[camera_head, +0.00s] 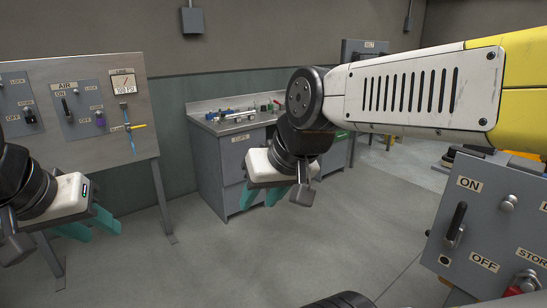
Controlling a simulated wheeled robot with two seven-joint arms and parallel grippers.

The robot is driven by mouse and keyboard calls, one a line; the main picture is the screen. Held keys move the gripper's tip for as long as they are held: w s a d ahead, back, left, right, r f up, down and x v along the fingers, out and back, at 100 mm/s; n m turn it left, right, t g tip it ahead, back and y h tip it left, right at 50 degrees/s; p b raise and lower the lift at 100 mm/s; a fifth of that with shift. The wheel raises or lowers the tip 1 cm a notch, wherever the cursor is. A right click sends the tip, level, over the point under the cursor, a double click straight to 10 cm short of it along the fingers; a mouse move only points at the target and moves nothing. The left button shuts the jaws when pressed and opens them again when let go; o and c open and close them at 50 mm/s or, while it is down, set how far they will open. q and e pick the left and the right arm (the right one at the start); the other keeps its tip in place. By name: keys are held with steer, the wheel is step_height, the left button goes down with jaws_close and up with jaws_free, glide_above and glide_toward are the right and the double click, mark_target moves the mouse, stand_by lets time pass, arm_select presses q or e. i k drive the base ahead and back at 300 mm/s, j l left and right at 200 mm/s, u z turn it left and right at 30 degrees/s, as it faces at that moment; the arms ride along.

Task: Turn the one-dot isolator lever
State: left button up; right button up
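The grey isolator box (490,222) stands at the right edge. Its black lever (456,224) points up, tilted slightly right, towards the ON label. My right gripper (264,196) is open and empty, pointing down over the floor, well left of the box. My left gripper (92,226) is open and empty at the left, in front of the left panel. Neither gripper touches a lever. The box's right side is cut off by the frame.
A panel board (120,75) at the left carries an AIR lever (66,108), knobs, a gauge and a yellow-and-blue valve handle. A grey workbench (240,150) with small items stands at the back. A red button (512,292) sits low on the isolator box. The middle floor is clear.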

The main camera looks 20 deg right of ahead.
mark_target(449, 240)
steer(key=i+z, duration=0.2)
steer(key=z, duration=0.2)
steer(key=i+j+z, duration=0.1)
steer(key=z, duration=0.3)
steer(key=i+j+z, duration=0.15)
steer(key=i+z, duration=0.15)
steer(key=z, duration=0.15)
steer(key=i+j+z, duration=0.15)
steer(key=z, duration=0.25)
steer(key=i+j+z, duration=0.15)
steer(key=j+z, duration=0.25)
steer(key=i+j+z, duration=0.1)
steer(key=z, duration=0.35)
steer(key=i+j+z, duration=0.2)
steer(key=z, duration=0.25)
steer(key=i+j+z, duration=0.1)
steer(key=z, duration=0.35)
steer(key=j+z, duration=0.45)
steer(key=i+j+z, duration=0.1)
steer(key=z, duration=0.35)
steer(key=i+j+z, duration=0.25)
steer(key=j, duration=0.15)
steer(key=j+z, duration=0.25)
steer(key=j, duration=0.15)
